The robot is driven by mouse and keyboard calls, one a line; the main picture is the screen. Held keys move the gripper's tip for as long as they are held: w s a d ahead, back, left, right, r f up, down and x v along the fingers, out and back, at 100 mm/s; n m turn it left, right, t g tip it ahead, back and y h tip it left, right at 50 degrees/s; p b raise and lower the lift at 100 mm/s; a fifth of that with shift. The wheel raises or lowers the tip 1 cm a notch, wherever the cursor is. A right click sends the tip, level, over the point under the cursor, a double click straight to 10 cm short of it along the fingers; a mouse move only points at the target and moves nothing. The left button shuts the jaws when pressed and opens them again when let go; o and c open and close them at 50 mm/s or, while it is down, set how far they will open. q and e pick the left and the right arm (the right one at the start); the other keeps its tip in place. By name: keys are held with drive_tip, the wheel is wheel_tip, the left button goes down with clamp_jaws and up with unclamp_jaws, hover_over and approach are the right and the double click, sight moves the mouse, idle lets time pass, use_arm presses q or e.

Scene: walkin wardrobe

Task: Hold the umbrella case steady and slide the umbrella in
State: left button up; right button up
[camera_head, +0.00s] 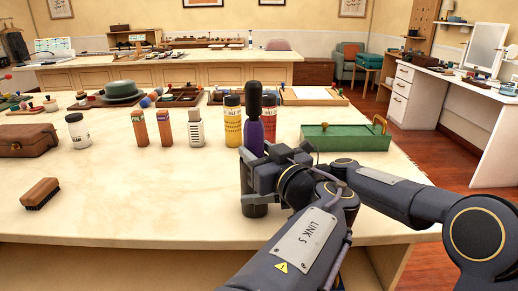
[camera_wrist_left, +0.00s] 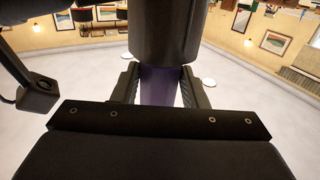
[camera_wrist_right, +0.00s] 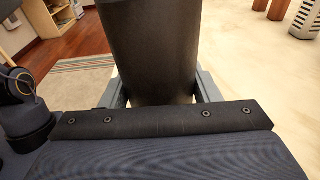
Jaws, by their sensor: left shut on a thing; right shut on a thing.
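The purple umbrella (camera_head: 254,136) stands upright with its black handle (camera_head: 254,98) on top, at the table's front middle in the head view. My left gripper (camera_wrist_left: 160,86) is shut on its purple part, below the thick dark handle. The dark cylindrical case (camera_head: 256,211) is upright directly below the umbrella, and it fills the middle of the right wrist view (camera_wrist_right: 150,50). My right gripper (camera_wrist_right: 162,90) is shut around the case. The grippers and wrists hide where umbrella and case meet, so I cannot tell how far the umbrella is inside.
A yellow bottle (camera_head: 233,120) and a red bottle (camera_head: 269,118) stand behind the umbrella. A green box (camera_head: 345,137) lies to the right. A brush (camera_head: 40,193) and a brown case (camera_head: 27,140) lie at the left. The table's front middle-left is clear.

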use_arm(q)
drive_tip(key=shift+f, duration=0.75)
drive_tip(key=o, duration=1.3)
drive_tip(key=shift+f, duration=0.1)
drive_tip(key=v, duration=0.7)
drive_tip(key=shift+s+d, duration=0.15)
drive_tip(key=shift+s, duration=0.15)
use_arm(e)
drive_tip(key=o, duration=1.1)
drive_tip(key=shift+d, duration=0.15)
